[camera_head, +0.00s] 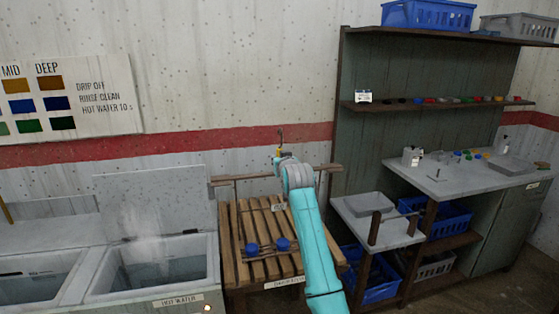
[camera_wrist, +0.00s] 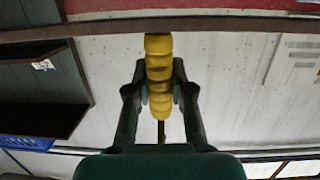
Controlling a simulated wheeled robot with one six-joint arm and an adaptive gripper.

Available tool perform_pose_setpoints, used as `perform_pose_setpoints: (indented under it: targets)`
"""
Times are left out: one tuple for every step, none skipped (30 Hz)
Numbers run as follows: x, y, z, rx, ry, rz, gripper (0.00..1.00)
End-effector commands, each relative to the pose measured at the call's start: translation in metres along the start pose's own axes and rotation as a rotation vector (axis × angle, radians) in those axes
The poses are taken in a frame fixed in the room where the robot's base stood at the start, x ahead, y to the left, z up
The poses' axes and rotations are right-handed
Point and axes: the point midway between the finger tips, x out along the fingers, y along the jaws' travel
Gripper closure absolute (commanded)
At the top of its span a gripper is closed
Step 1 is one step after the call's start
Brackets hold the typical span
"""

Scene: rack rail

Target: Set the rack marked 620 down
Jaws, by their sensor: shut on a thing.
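My gripper (camera_wrist: 159,95) is shut on a yellow ribbed handle (camera_wrist: 158,70) in the wrist view. In the head view the handle (camera_head: 278,152) shows as a small yellow patch with a metal hook above it, at the end of my arm. A small pale tag (camera_head: 279,206) shows beside my arm; its writing is too small to read. Two blue pieces (camera_head: 252,249) (camera_head: 283,243) show lower down in front of the slats, and I cannot tell whether they touch them. My arm hides much of the rack, and I cannot read 620 anywhere.
A wooden rail (camera_head: 222,182) runs behind the slatted drain stand (camera_head: 233,225). The rail's bar (camera_wrist: 230,24) crosses the top of the wrist view. A steaming hot water tank (camera_head: 150,290) stands left, with a raised lid (camera_head: 155,200). A bench (camera_head: 470,172) and shelves stand right.

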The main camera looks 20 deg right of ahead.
Motion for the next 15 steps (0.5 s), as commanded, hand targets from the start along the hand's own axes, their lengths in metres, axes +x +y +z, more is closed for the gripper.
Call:
perform_pose_setpoints:
  targets:
    - [-0.0003, 0.0000, -0.0014, 0.000, 0.003, 0.000, 1.00]
    - [-0.0002, 0.0000, -0.0012, 0.000, 0.003, 0.000, 1.00]
    - [-0.0002, 0.0000, -0.0007, 0.000, 0.003, 0.000, 1.00]
    - [-0.0001, 0.0000, -0.0004, 0.000, 0.003, 0.000, 1.00]
    - [0.0000, 0.0000, 0.0000, 0.000, 0.003, 0.000, 1.00]
    - [0.0001, 0.0000, 0.0005, 0.000, 0.003, 0.000, 1.00]
    - [0.0001, 0.0000, 0.0008, 0.000, 0.003, 0.000, 1.00]
    - [0.0002, 0.0000, 0.0012, 0.000, 0.003, 0.000, 1.00]
    - [0.0003, 0.0000, 0.0016, 0.000, 0.003, 0.000, 1.00]
    - [0.0004, 0.0000, 0.0020, 0.000, 0.003, 0.000, 1.00]
    - [0.0004, 0.0000, 0.0024, 0.000, 0.003, 0.000, 1.00]
    - [0.0005, 0.0000, 0.0029, 0.000, 0.003, 0.000, 1.00]
    - [0.0006, 0.0000, 0.0033, 0.000, 0.003, 0.000, 1.00]
    - [0.0006, 0.0000, 0.0037, 0.000, 0.003, 0.000, 1.00]
    - [0.0007, 0.0000, 0.0041, 0.000, 0.003, 0.000, 1.00]
